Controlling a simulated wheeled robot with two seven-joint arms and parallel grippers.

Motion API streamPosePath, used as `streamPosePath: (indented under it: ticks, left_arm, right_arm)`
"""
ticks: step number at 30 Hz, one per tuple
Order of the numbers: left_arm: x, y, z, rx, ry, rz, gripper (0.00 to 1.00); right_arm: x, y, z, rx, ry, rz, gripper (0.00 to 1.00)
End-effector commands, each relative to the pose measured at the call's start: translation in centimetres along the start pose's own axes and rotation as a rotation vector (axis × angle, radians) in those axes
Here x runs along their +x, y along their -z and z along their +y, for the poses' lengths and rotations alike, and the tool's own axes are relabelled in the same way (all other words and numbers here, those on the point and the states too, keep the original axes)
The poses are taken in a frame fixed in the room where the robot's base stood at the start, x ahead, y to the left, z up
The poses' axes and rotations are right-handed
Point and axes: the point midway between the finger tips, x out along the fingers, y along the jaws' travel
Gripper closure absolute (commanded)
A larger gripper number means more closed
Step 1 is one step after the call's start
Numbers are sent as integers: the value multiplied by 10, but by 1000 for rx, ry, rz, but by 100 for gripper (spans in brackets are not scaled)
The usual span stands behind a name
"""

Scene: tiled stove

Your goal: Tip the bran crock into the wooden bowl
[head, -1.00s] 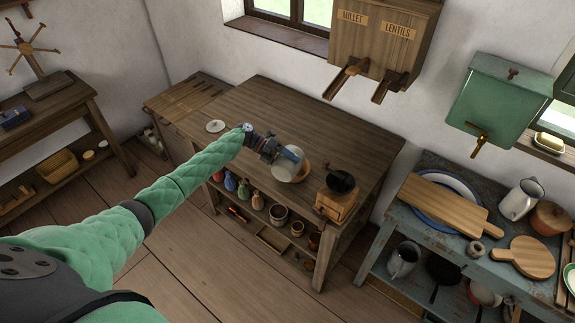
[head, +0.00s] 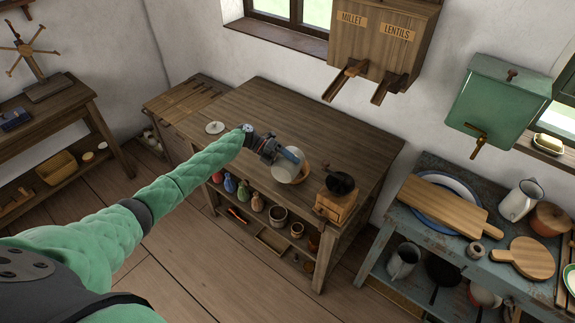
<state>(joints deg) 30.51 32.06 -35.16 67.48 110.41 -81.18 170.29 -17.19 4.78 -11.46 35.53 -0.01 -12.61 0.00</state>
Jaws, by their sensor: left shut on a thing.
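My left gripper (head: 275,153) reaches over the wooden table and is shut on the pale grey crock (head: 285,170). The crock is tipped on its side at the table's front edge, over the wooden bowl (head: 304,173). The crock and gripper hide most of the bowl, and only part of its orange-brown rim shows at the right. I cannot see whether bran is coming out or lying in the bowl. My right gripper is not in view.
A grinder with a dark top (head: 340,185) stands right of the bowl on the wooden table (head: 262,103). A white lid (head: 214,127) lies at the left. The millet and lentil dispenser (head: 380,45) hangs behind. The table's back middle is clear.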

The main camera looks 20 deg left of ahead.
Motion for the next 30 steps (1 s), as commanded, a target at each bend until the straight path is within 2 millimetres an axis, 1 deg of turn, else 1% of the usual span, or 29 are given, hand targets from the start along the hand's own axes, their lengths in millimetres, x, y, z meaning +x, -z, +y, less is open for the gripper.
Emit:
streamPosePath:
  ticks: [8, 15, 30]
  left_arm:
    - [-5, -5, -4, -67, -1, 26, 54]
    - [-2, -8, -9, -104, 6, 50, 54]
    - [-5, -8, -7, -152, 7, 61, 54]
  right_arm:
    - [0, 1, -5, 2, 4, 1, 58]
    - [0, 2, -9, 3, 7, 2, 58]
    - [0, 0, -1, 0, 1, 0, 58]
